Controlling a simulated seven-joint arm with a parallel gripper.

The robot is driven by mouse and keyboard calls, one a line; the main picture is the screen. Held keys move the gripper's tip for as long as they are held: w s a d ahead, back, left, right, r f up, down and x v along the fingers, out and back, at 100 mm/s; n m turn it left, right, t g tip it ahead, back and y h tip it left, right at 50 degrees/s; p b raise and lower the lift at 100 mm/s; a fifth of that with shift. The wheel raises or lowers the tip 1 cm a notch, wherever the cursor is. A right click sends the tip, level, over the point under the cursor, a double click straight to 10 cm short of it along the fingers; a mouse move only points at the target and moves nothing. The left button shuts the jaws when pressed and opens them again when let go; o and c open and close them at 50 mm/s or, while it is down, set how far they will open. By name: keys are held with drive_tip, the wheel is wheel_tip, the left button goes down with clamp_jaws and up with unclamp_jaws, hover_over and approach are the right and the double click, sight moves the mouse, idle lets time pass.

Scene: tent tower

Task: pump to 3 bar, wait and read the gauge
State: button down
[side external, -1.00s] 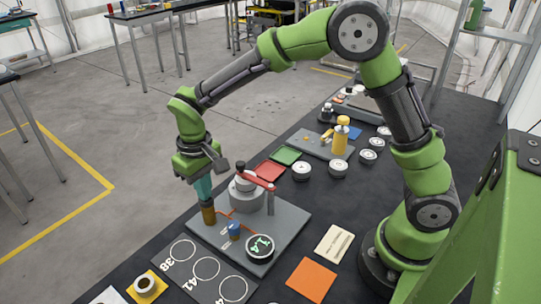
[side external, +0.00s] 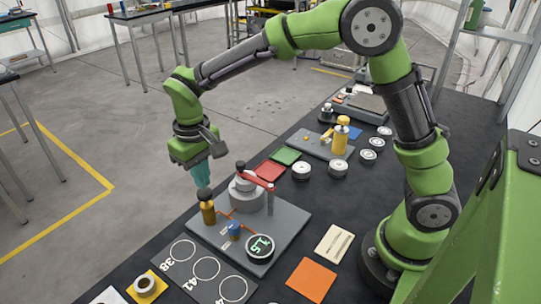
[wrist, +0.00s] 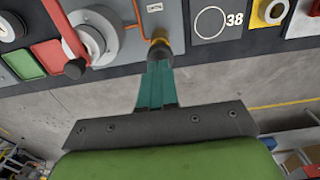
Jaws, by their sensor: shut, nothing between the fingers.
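The brass pump (side external: 208,212) with a black knob on top stands upright at the left edge of the grey plate (side external: 290,222). My gripper (side external: 203,184) is shut and empty, pointing down right above the knob. Whether the tips touch the knob is hard to tell. In the wrist view my teal fingers (wrist: 158,72) reach the pump (wrist: 159,48) and partly cover it. The round gauge (side external: 260,247) at the plate's front shows green digits that look like 1.6.
On the plate are a grey round vessel (side external: 243,194), a red lever (side external: 257,176) and a blue knob (side external: 234,230). A board with numbered circles (side external: 206,269), an orange square (side external: 311,279) and a cream card (side external: 334,243) lie in front. Red and green squares lie behind.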

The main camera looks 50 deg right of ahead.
drive_tip(key=shift+f, duration=0.1)
drive_tip(key=shift+f, duration=1.9)
drive_tip(key=shift+r, duration=2)
drive_tip(key=shift+f, duration=0.1)
idle(0.3)
drive_tip(key=shift+f, duration=1.85)
drive_tip(key=shift+r, duration=1.95)
